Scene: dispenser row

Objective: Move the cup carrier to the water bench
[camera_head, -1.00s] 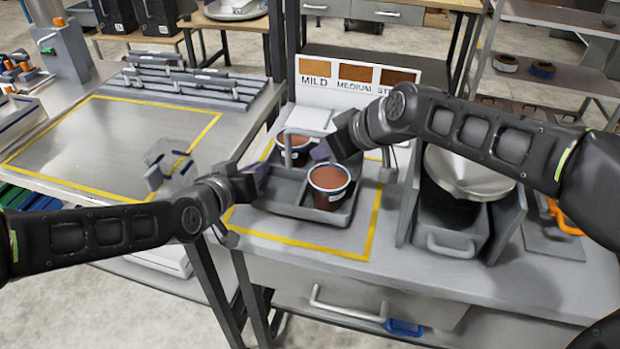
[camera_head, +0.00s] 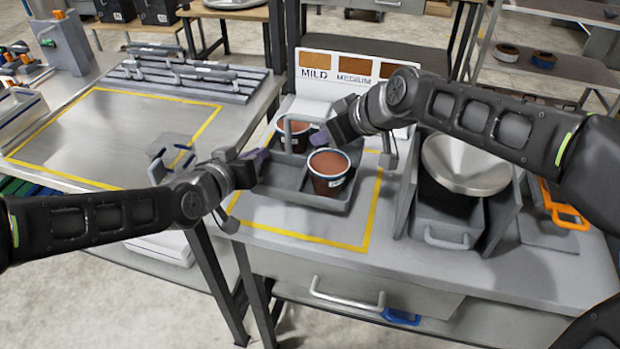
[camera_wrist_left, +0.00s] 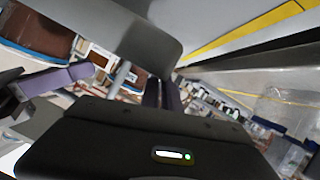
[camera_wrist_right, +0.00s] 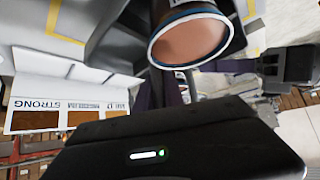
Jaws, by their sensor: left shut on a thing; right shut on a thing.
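A second cup (camera_head: 294,134) stands behind, partly hidden by the handle. My left gripper (camera_head: 258,165) is shut on the carrier's left side. My right gripper (camera_head: 325,140) is shut on its back right side, its fingertips partly hidden. The carrier wall also fills the top of the left wrist view (camera_wrist_left: 130,30).
A gap separates the benches. A strength sign (camera_head: 340,75) stands behind the carrier. A grey bin with a metal bowl (camera_head: 465,165) stands to the right.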

